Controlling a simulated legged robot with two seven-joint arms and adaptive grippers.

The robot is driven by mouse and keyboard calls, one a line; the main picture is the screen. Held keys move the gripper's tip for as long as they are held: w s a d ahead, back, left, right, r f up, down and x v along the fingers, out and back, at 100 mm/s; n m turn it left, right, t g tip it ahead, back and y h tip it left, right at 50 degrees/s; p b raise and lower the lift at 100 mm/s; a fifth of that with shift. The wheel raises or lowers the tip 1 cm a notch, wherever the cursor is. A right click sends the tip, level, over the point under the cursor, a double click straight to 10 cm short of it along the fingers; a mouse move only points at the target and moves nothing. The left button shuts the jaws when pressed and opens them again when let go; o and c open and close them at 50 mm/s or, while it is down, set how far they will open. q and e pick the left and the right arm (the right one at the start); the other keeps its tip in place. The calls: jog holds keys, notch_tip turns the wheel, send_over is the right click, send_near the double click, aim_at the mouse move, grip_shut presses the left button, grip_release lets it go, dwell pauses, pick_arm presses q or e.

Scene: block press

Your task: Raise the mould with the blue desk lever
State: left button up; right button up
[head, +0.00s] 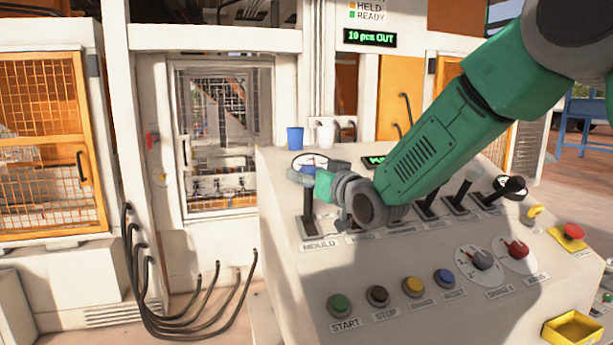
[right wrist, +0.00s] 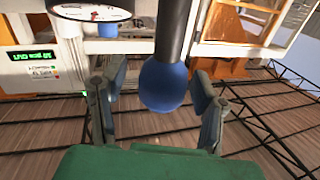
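The blue lever's round knob (right wrist: 163,85) hangs on its dark shaft between the fingers of my right gripper (right wrist: 158,96) in the right wrist view. Both fingers stand apart from the knob with gaps on each side, so the gripper is open around it. In the head view my right gripper (head: 319,170) is at the desk's left lever, partly covering its blue knob. That lever's dark shaft (head: 308,204) stands upright above the label MOULD. The press (head: 222,135) is behind the desk; I cannot make out the mould clearly. My left gripper is not in view.
The sloped control desk (head: 300,265) carries more levers to the right, partly behind my right arm, plus coloured buttons and dials (head: 482,260). A blue cup (head: 295,138) and a white cup (head: 326,134) stand at its back edge. A yellow tray (head: 572,329) is at the front right.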

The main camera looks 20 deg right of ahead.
jog(key=shift+f, duration=0.1)
jog(key=shift+s+d, duration=0.15)
jog(key=shift+s, duration=0.05)
jog(key=v, duration=1.1)
jog(key=shift+s, duration=0.2)
dwell(0.5)
